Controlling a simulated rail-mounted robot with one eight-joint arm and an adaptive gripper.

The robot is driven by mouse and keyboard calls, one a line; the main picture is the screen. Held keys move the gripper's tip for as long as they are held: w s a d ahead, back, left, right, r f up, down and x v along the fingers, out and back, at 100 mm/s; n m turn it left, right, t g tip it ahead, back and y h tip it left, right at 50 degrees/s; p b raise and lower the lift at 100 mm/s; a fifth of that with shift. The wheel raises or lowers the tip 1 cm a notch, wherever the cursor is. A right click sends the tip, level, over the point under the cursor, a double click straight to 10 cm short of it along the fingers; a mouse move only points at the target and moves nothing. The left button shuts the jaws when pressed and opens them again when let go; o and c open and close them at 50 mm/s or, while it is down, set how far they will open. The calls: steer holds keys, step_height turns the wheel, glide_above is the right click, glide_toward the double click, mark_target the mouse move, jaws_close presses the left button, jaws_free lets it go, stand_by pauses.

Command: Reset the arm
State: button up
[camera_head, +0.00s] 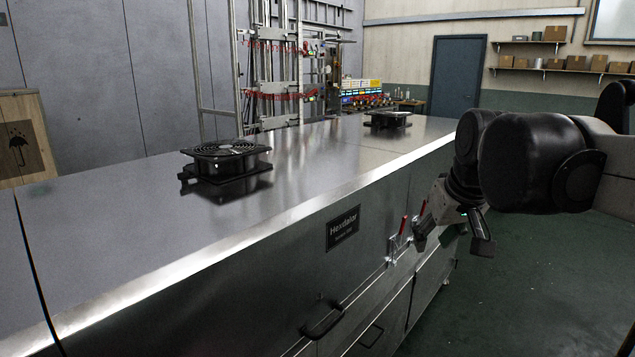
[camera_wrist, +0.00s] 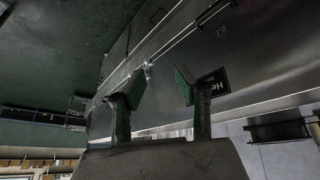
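My gripper (camera_head: 455,240) hangs at the end of my black arm on the right of the head view, in front of the side of the steel tunnel dryer (camera_head: 300,225). Its two fingers are spread apart and nothing shows between them. In the wrist view the two fingers of my gripper (camera_wrist: 160,95) are apart, with green inner pads. The dryer side (camera_wrist: 235,65) lies behind them, with the dark nameplate (camera_wrist: 212,84) by the right finger. In the head view red-handled clamps (camera_head: 404,228) on the dryer side are just left of my gripper; I cannot tell whether they touch.
Two black fan units stand on the dryer top, one near (camera_head: 226,165) and one far (camera_head: 388,120). A handle (camera_head: 322,320) sticks out low on the dryer side. The green floor (camera_head: 520,290) right of the dryer is clear. A wooden crate (camera_head: 24,138) stands at far left.

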steer(key=s+a+f+m+t, duration=0.1)
steer(key=s+f, duration=1.1)
steer(key=s, duration=0.5)
steer(key=shift+f+m+t, duration=0.3)
steer(key=shift+f+m, duration=0.05)
steer(key=shift+m, duration=0.05)
steer(key=shift+a, duration=0.1)
